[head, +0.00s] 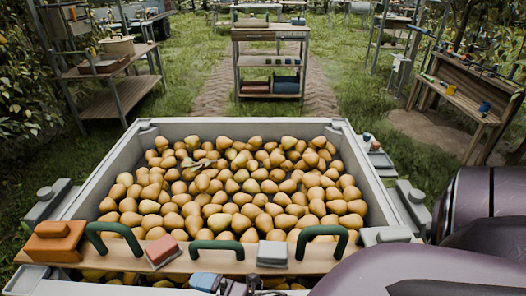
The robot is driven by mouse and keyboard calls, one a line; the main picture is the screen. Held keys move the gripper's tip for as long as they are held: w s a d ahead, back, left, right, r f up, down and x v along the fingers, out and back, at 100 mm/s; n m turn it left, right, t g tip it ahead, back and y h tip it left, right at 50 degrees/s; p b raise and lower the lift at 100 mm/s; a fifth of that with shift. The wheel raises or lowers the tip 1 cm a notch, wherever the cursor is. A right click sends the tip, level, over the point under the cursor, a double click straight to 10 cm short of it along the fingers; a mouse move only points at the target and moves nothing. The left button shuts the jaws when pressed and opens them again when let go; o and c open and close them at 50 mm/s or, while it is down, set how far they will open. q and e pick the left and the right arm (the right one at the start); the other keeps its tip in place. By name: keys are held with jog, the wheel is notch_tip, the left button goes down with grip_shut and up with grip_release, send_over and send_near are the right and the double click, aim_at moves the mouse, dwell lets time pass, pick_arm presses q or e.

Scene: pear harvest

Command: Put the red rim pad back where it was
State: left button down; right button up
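A red pad (161,251) lies tilted on the wooden board (190,265) along the near side of the pear bin, between two green handles. A larger orange-red block (55,241) sits at the board's left end. A light grey pad (272,253) lies on the board right of the middle. The grey bin rim (240,124) is bare along its far side. Large dark purple links of my own arm fill the lower right. Small metal parts at the bottom edge are cut off and unclear.
The bin is full of pears (240,185). Green handles (115,235) stand up from the board. Grey blocks (48,203) sit beside the bin on both sides. Shelves and a bench (470,90) stand beyond on grass.

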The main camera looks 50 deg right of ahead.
pick_arm(q)
jog(key=shift+s, duration=0.15)
pick_arm(e)
jog(key=s+d+f+m+g+h, duration=0.3)
jog(key=s+d+f+m, duration=0.1)
jog(key=s+m, duration=0.4)
jog(key=s+d+f+m+g+h, duration=0.3)
jog(key=s+d+m, duration=0.3)
jog(key=s+m, duration=0.2)
jog(key=shift+s+d+f+m+h, duration=0.2)
jog(key=shift+f+m+h, duration=0.45)
jog(key=shift+m, duration=0.55)
jog(key=shift+w, duration=0.1)
pick_arm(q)
notch_tip(320, 180, up, 8)
jog(key=t+p, duration=0.1)
jog(key=p, duration=0.8)
jog(key=shift+w+r+p, duration=0.15)
jog(key=shift+w+p, duration=0.1)
jog(key=shift+p, duration=0.05)
pick_arm(e)
notch_tip(320, 180, up, 9)
jog(key=t, duration=0.1)
jog(key=shift+w+f, duration=0.15)
jog(key=shift+w, duration=0.25)
